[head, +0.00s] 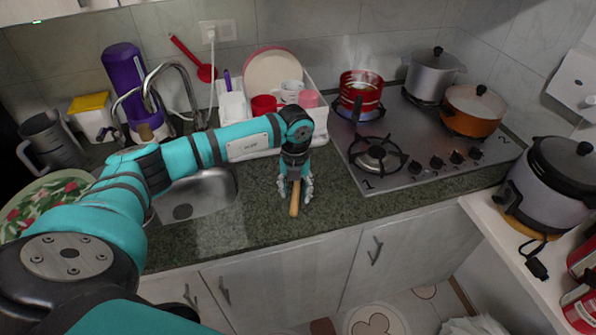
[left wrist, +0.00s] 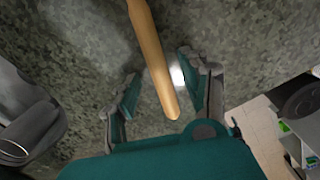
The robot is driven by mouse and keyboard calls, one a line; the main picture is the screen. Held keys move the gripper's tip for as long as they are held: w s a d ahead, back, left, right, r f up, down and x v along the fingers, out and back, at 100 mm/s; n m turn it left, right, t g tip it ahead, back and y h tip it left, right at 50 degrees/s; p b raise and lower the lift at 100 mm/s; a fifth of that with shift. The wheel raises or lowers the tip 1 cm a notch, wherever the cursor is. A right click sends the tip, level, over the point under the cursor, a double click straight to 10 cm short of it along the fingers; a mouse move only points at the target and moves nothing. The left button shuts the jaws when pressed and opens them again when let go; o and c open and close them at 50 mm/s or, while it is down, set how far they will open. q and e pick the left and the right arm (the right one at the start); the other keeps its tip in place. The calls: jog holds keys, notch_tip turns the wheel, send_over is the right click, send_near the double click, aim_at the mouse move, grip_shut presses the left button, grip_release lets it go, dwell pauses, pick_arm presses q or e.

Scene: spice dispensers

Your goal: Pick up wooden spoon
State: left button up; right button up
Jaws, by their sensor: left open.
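The wooden spoon (head: 294,199) lies on the dark granite counter, and its handle end points toward the front edge. The rest of it is hidden behind my left gripper (head: 296,191) in the head view. In the left wrist view the spoon's handle (left wrist: 153,62) runs between the two open fingers of my left gripper (left wrist: 157,88), closer to the right finger. I cannot tell whether a finger touches it. My left gripper points down over the spoon. My right gripper is not in view.
A gas stove (head: 424,165) with a red pot (head: 361,97) lies to the right. A white dish rack (head: 322,118) stands behind my left gripper. The sink (head: 197,194) is to the left. The counter around the spoon is clear.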

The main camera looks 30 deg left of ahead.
pick_arm(q)
jog(key=shift+f, duration=0.2)
jog(key=c, duration=0.9)
grip_shut()
jog(key=shift+r, duration=0.15)
